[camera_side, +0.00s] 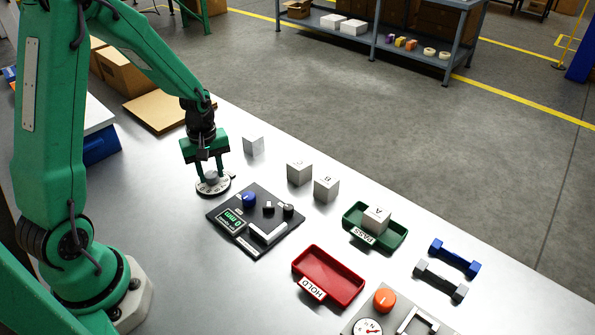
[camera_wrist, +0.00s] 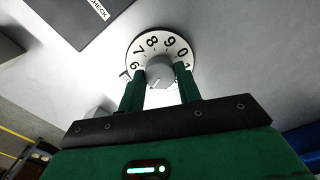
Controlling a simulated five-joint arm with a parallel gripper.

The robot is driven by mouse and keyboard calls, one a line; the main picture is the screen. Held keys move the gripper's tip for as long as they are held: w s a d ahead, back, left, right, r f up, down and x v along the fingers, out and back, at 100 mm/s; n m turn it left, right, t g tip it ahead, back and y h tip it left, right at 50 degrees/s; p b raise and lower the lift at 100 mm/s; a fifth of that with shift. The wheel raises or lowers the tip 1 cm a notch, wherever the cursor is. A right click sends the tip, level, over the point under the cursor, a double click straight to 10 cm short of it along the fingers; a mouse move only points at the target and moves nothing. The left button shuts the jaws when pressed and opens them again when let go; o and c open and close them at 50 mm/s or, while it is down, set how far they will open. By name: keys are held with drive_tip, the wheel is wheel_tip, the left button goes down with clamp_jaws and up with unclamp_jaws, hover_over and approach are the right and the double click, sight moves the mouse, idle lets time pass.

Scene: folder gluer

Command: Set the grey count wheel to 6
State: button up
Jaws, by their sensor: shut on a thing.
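The grey count wheel (camera_side: 212,185) sits on the metal table below my gripper (camera_side: 210,177). In the wrist view its grey knob (camera_wrist: 160,74) stands at the centre of a white number dial (camera_wrist: 134,53). My gripper (camera_wrist: 161,80) is shut on the knob, one finger on each side. The digits 6, 7, 8, 9, 0 and 1 show around the far side of the dial; the rest are hidden by the gripper. A small dark mark (camera_wrist: 125,75) lies at the dial's left edge, close to the 6. I cannot tell its exact alignment.
A dark gauge panel (camera_side: 241,222) with a blue knob and green display is close by on the right. White blocks (camera_side: 299,173) stand behind it. A green PASS tray (camera_side: 395,240) holds one block; a red HOLD tray (camera_side: 329,276) is empty. Blue and grey dumbbell-shaped parts lie right.

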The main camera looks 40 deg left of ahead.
sight(211, 174)
drive_tip(key=m, duration=1.1)
drive_tip(key=shift+m, duration=0.4)
drive_tip(key=o, duration=1)
drive_tip(key=shift+c, duration=0.2)
drive_tip(key=shift+r, duration=0.2)
drive_tip(key=shift+r, duration=3.7)
